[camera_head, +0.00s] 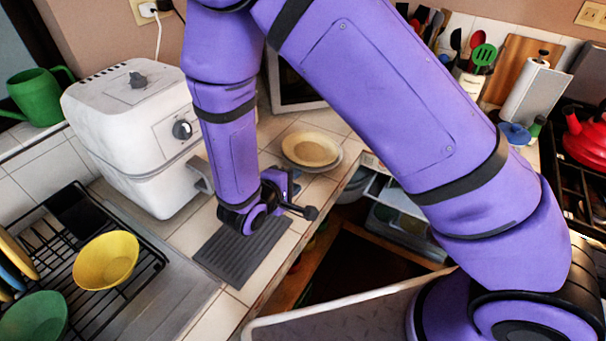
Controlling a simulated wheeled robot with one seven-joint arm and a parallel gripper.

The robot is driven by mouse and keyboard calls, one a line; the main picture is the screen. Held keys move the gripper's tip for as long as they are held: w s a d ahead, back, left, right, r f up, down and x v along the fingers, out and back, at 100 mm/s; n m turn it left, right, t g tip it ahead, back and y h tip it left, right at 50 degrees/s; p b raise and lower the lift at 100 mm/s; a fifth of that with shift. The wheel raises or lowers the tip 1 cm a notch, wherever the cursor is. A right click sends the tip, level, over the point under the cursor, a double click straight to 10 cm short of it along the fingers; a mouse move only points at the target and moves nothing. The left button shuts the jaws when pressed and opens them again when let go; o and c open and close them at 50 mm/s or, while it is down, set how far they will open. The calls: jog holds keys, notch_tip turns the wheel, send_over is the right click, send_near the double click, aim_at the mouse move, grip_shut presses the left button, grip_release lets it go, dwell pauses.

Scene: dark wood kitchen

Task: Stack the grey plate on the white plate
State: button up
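A round cream-coloured plate (311,147) lies on the tiled counter to the right of my forearm. The rim of a paler, whitish-grey plate (334,162) shows under its lower edge. From this view I cannot tell for sure which is the grey plate and which the white one. My gripper (291,197) is low over the counter, just below and left of these plates, near a dark ribbed mat. It appears apart from the plates. Its fingers are mostly hidden by the wrist, so I cannot see whether they are open or what is between them.
A white air fryer (135,125) stands close to the left of my forearm. The dark mat (240,250) lies below my wrist. A dish rack (100,300) with a yellow bowl (106,260) and a green bowl (35,318) is at lower left. An open drawer or cabinet lies beyond the counter edge.

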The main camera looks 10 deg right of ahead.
jog(key=shift+v, duration=2)
jog(key=s+d+r+m+g+y, duration=0.25)
jog(key=d+r+m+g, duration=0.5)
jog(key=d+r, duration=1)
jog(key=s+d+r+m+t+y, duration=0.1)
jog(key=s+d+r+y, duration=0.1)
jog(key=s+r, duration=0.5)
jog(key=s+d+r+m+t+y, duration=0.2)
jog(key=s+r+y, duration=0.3)
jog(key=s+r, duration=0.3)
jog(key=shift+d+r, duration=0.35)
jog(key=shift+d, duration=0.35)
jog(key=shift+y, duration=0.25)
